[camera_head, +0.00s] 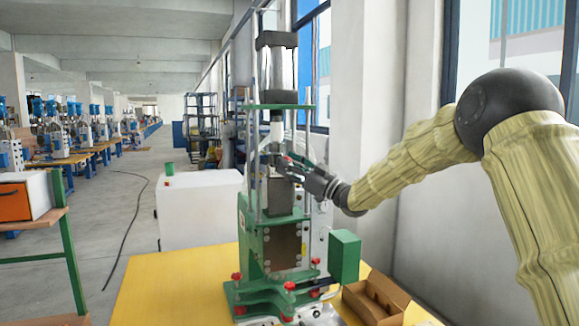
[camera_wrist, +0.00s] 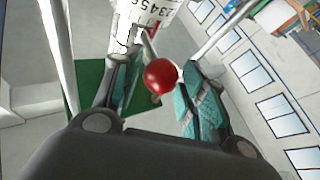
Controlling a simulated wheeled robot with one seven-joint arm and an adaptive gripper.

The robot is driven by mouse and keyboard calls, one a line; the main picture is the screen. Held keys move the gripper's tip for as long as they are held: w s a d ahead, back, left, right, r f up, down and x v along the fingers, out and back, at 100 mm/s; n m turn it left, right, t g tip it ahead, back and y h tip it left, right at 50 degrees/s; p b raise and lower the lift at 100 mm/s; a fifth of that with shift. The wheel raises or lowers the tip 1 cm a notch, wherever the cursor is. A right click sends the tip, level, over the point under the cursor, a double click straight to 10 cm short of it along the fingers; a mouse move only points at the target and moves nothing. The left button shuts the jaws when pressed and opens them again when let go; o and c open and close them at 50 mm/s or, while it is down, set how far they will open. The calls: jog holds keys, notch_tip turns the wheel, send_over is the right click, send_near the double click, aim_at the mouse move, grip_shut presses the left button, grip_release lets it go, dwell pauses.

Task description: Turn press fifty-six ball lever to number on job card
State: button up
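The green press (camera_head: 284,245) stands on the yellow table, with my gripper (camera_head: 290,167) at its upper middle, reaching in from the right. In the wrist view, the ball lever is a thin metal rod with a red ball (camera_wrist: 162,76) on its end. The ball sits between the two teal-padded fingers of my gripper (camera_wrist: 163,68), with visible gaps on both sides. Behind it is a white number dial (camera_wrist: 150,14) with black digits and a red mark near the rod. I cannot tell exactly which number the lever points to. I cannot make out a job card in either view.
The yellow table (camera_head: 150,285) holds an open cardboard box (camera_head: 375,298) right of the press. A green box (camera_head: 344,256) is beside the press. Upright rods flank the dial in the wrist view. A white cabinet (camera_head: 198,212) stands behind left; a wall and windows are close on the right.

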jog(key=shift+f, duration=0.1)
jog(key=v, duration=1.2)
